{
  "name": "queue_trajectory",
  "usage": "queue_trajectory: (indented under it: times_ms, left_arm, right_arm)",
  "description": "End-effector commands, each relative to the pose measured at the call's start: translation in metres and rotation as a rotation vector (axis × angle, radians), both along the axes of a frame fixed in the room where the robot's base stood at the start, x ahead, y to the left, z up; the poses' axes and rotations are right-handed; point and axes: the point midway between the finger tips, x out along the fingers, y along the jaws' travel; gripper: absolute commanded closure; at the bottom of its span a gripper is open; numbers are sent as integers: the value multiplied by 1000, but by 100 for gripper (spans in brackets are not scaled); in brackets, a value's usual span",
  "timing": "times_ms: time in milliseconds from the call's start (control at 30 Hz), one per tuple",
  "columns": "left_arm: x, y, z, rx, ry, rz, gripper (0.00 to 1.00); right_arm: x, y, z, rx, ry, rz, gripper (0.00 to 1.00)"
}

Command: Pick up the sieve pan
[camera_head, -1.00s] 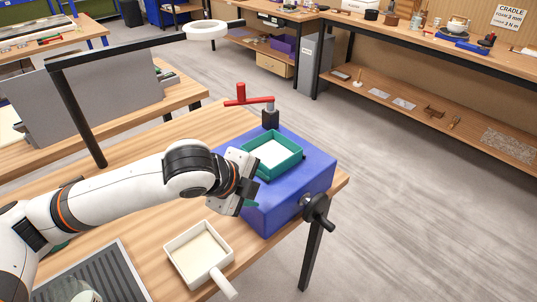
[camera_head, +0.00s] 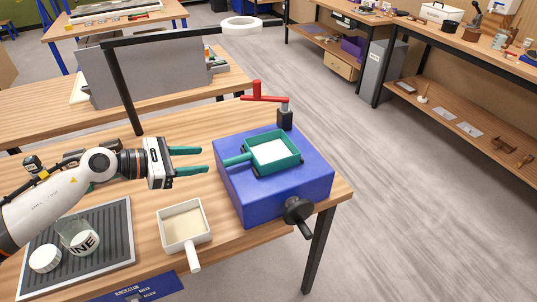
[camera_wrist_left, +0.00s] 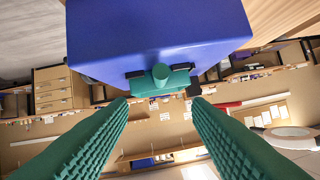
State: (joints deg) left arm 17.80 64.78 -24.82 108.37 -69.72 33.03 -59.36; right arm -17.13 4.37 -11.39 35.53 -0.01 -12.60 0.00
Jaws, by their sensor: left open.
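The sieve pan, a teal square pan (camera_head: 291,164) with a pale inside, sits on top of the blue box (camera_head: 250,204). Its short teal handle (camera_head: 238,160) points left, toward my left gripper. My left gripper (camera_head: 208,160) is open and empty, its two teal fingers pointing right, a short gap from the handle end. In the left wrist view the handle (camera_wrist_left: 160,74) shows end-on, centred beyond the open fingertips (camera_wrist_left: 160,102), with the blue box (camera_wrist_left: 150,35) above it. My right gripper is in neither view.
A white square pan with a handle (camera_head: 206,232) lies on the table in front of the blue box. A red lever (camera_head: 263,98) stands behind the box, and a black crank (camera_head: 298,210) is on its front. A ribbed mat (camera_head: 118,250) with a jar lies at lower left.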

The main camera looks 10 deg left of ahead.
Motion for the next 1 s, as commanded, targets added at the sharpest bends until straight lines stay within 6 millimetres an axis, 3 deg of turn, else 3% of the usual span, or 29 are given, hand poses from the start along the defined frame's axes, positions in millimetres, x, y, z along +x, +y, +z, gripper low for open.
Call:
queue_trajectory:
  times_ms: [133, 333, 1000]
  left_arm:
    - [5, -4, -7, 38, 2, -10, 55]
    - [25, -31, -18, 34, 3, -11, 55]
    - [67, -81, -48, 35, 3, -10, 55]
  right_arm:
    - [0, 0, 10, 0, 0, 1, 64]
    - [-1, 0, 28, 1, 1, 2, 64]
    - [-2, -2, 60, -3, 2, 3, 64]
